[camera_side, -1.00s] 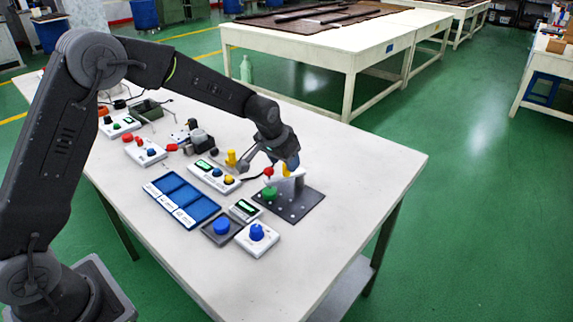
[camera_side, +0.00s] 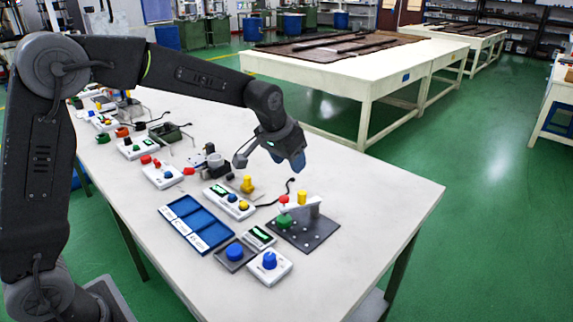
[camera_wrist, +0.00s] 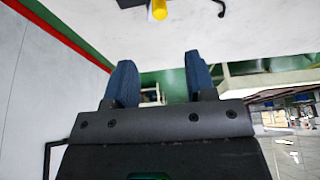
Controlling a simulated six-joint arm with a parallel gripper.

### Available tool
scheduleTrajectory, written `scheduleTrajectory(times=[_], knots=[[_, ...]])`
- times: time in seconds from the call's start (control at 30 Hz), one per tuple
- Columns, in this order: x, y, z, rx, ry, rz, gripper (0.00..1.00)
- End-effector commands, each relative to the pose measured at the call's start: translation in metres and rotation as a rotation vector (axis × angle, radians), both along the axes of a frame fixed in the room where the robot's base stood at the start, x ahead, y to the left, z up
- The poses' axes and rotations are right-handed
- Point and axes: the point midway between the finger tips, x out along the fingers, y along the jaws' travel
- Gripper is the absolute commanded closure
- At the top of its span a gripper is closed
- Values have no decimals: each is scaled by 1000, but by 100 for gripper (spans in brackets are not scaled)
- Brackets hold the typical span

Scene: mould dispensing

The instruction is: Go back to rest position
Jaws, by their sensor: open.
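My gripper (camera_side: 292,162) is raised above the table, up and behind the fixture. Its two blue fingers stand apart in the wrist view (camera_wrist: 160,78), with nothing between them. A yellow cylinder (camera_side: 302,197) stands upright at the arm of the dark-plated fixture (camera_side: 316,232), apart from my gripper. In the wrist view a yellow piece (camera_wrist: 160,10) is cut by the top edge, beyond the fingertips.
The white table (camera_side: 370,205) also bears a blue compartment tray (camera_side: 207,232), a blue-knobbed box (camera_side: 269,262), a blue button (camera_side: 235,252), a second yellow piece (camera_side: 247,185) and several control boxes behind. The right side of the table is clear.

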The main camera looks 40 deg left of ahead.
Motion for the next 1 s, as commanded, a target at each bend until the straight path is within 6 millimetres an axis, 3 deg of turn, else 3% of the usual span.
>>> scheduleTrajectory(times=[0.17,0.33,0.5,0.7,0.8,1.0], knots=[[-25,0,21,0,-15,-1,50],[-89,0,56,0,-38,-4,50],[-161,0,73,0,-59,-6,50],[-239,0,70,1,-83,-10,50],[-266,0,62,1,-92,-12,50],[-293,0,51,0,-99,-13,50]])
